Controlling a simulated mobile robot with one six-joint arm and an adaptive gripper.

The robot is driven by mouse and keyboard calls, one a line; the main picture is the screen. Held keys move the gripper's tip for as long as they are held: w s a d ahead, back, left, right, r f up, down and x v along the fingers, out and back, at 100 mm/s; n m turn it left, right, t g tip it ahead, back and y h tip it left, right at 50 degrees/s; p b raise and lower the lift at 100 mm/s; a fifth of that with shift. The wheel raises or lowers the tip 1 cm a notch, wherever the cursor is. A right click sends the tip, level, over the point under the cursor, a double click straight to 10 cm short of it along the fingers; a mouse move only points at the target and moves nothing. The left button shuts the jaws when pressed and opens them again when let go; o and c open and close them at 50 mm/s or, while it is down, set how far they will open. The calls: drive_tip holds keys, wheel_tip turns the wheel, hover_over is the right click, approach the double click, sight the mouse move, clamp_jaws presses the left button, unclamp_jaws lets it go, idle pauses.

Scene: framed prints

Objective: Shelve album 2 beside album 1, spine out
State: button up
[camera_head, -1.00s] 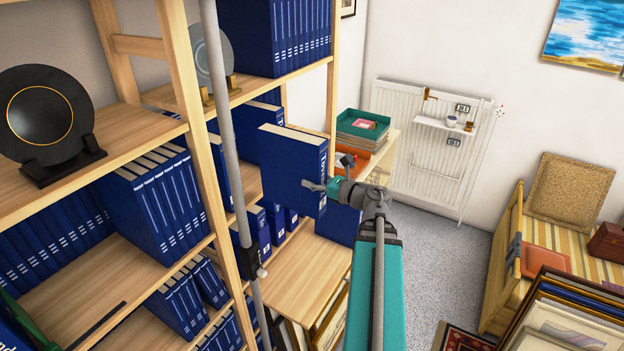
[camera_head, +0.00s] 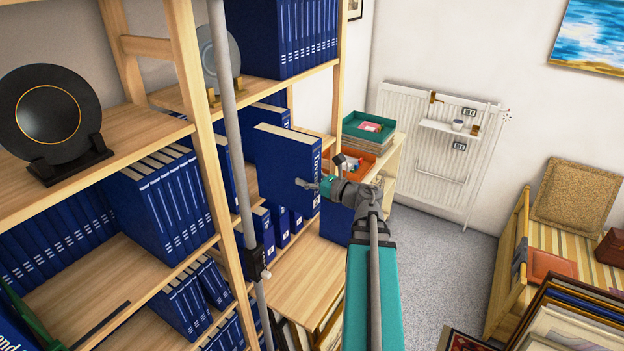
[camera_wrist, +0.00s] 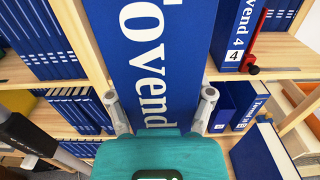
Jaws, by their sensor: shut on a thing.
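My gripper (camera_head: 318,188) is shut on a blue album (camera_head: 284,163) with white lettering on its spine. The album is upright at the front of the tall wooden shelving, its spine toward my gripper. In the wrist view, my fingers (camera_wrist: 162,112) clasp both sides of the album's spine (camera_wrist: 157,55), which reads "Tovend"; its number is out of view. A blue album marked "Tovend 4" (camera_wrist: 240,35) stands on a shelf to the right in that view. I cannot tell which one is album 1.
A pale upright post (camera_head: 207,150) and a grey pole (camera_head: 232,120) stand left of the held album. A red and black piece (camera_wrist: 255,62) stands by "Tovend 4". Several blue albums (camera_head: 158,205) fill nearby shelves. Grey floor (camera_head: 440,255) is clear to the right.

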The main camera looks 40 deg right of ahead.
sight(317, 180)
drive_tip(key=f+b+x, duration=0.2)
drive_tip(key=f+x, duration=0.1)
drive_tip(key=x, duration=1.9)
drive_tip(key=shift+w, duration=0.15)
idle(2.3)
idle(0.5)
drive_tip(key=o, duration=1.3)
drive_tip(key=r+v, duration=0.1)
drive_tip(key=v, duration=0.7)
drive_tip(key=r+p+v, duration=0.1)
drive_tip(key=v, duration=0.8)
drive_tip(key=r+p+v, duration=0.1)
drive_tip(key=v, duration=0.8)
drive_tip(key=shift+a+r, duration=0.1)
drive_tip(key=shift+r, duration=0.05)
